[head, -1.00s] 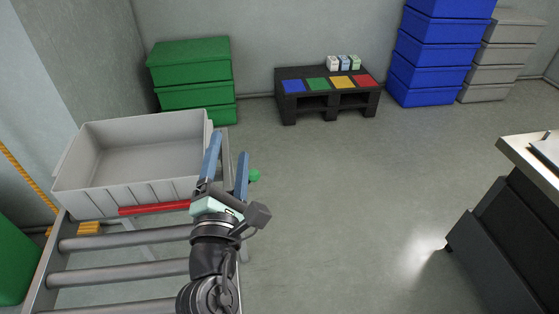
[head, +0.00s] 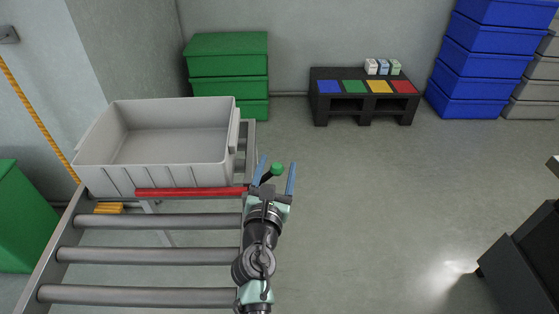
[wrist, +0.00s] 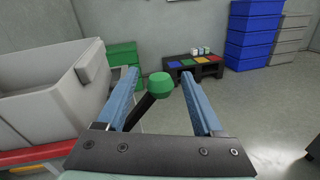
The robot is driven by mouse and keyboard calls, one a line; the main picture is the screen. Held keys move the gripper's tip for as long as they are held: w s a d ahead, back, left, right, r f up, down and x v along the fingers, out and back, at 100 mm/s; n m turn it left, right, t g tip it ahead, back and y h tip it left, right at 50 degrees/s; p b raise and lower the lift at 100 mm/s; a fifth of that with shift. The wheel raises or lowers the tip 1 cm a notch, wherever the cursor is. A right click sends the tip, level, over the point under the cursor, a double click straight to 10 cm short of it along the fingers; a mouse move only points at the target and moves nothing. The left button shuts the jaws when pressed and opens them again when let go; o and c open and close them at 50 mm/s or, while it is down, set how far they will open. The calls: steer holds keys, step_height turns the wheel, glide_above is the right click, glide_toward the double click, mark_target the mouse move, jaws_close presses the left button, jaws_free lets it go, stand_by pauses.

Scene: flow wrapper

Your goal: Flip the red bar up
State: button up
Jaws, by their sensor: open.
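The red bar (head: 190,192) lies level across the roller conveyor, along the near side of the grey bin. A green knob (head: 277,169) on a dark lever (wrist: 144,108) stands at the bar's right end. My gripper (head: 277,172) is open, with its two blue fingers pointing away from me.
The grey bin (head: 165,178) rests on the conveyor just behind the bar. Conveyor rollers (head: 150,255) lie in front. A dark cabinet (head: 525,255) stands at the right. Open floor lies right of the conveyor, toward a black pallet table (head: 365,105).

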steer(key=shift+w+d+b, duration=0.15)
steer(key=shift+w+d, duration=0.05)
steer(key=shift+w, duration=0.6)
steer(key=shift+w+d+b, duration=0.15)
steer(key=shift+w, duration=0.6)
jaws_close()
